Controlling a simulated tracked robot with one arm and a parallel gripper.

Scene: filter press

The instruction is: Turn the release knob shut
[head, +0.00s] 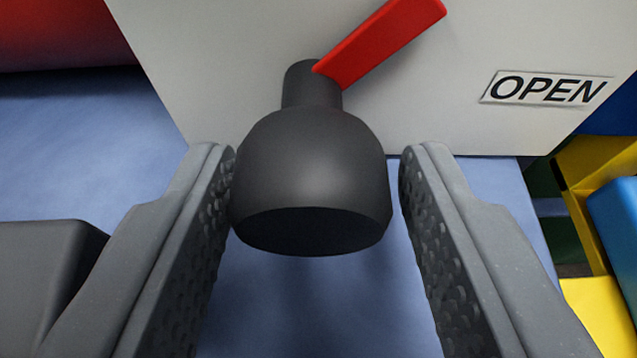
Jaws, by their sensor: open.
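The release knob (310,165) is a dark grey, rounded knob on a narrower stem, in the upper middle of the head view. A red pointer (385,38) at its stem slants up and to the right. A white plate (230,50) behind it carries an "OPEN" label (547,89) on the right. My gripper (318,165) is open, with one finger on each side of the knob. The left fingertip is very close to the knob or touching it; I cannot tell which. A small gap shows between the knob and the right fingertip.
A blue surface (70,150) lies behind and below the plate. A red rounded part (60,30) is at the upper left. A yellow frame (590,185) and a blue part (618,220) stand at the right edge. A dark grey block (45,285) is at the lower left.

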